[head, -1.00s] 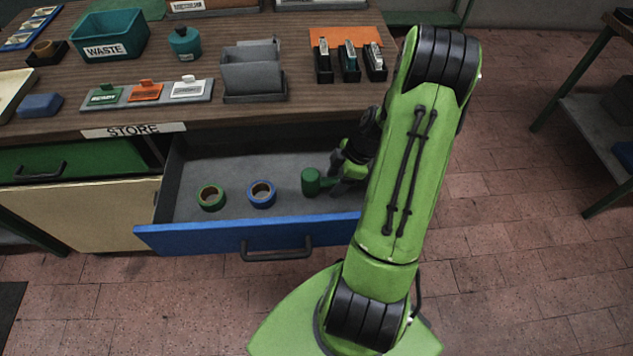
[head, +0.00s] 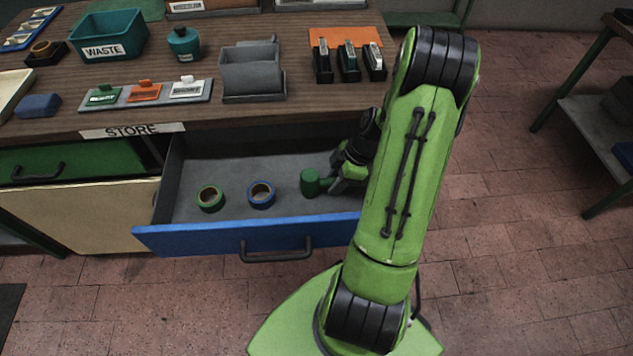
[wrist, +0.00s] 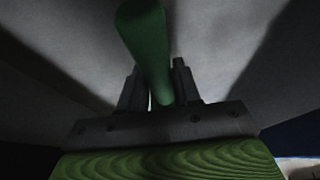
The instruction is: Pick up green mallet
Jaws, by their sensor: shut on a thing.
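The green mallet (head: 311,182) is in the open blue-fronted drawer (head: 250,237), at its right part. Its cylindrical head shows to the left of my gripper (head: 343,172), with the handle running into the jaws. In the wrist view the green mallet (wrist: 148,45) runs between the two dark fingers of my gripper (wrist: 158,92), which are shut on it. My arm hides the right end of the drawer. I cannot tell whether the mallet is clear of the drawer floor.
A green tape roll (head: 210,197) and a blue tape roll (head: 261,193) lie in the drawer, left of the mallet. The wooden worktop (head: 220,120) above holds a teal waste bin (head: 108,38), a grey holder (head: 252,75) and several small items. Open brick floor lies to the right.

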